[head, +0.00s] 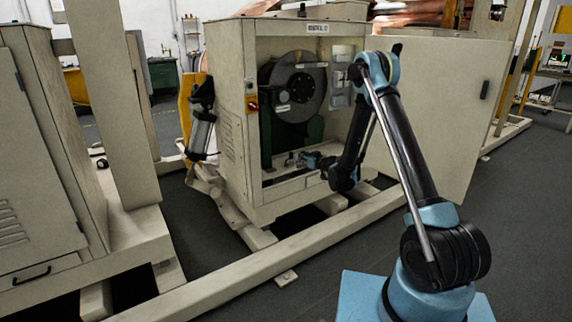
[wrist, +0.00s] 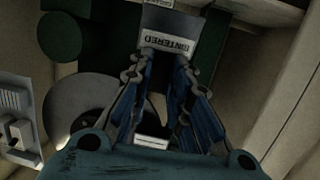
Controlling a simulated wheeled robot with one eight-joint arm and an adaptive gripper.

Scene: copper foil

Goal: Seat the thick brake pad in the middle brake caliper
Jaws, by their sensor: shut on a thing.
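My gripper (head: 298,160) is low inside the open cabinet, below the brake disc (head: 299,86). In the wrist view my gripper (wrist: 167,62) is shut on a grey block with a white label (wrist: 170,32), its lettering upside down and seeming to read "SINTERED". I take this block for a brake pad; its thickness cannot be judged. The disc (wrist: 70,104) shows at the lower left of the wrist view, apart from the held block. Small white labels sit around the disc in the head view, but the middle caliper cannot be told apart clearly.
The cabinet (head: 231,98) is open, with its door (head: 445,110) swung out to the right. Dark green supports (wrist: 103,55) stand close to the gripper. Pale boxes (head: 342,70) hang right of the disc. A beam (head: 270,267) crosses the floor before the cabinet.

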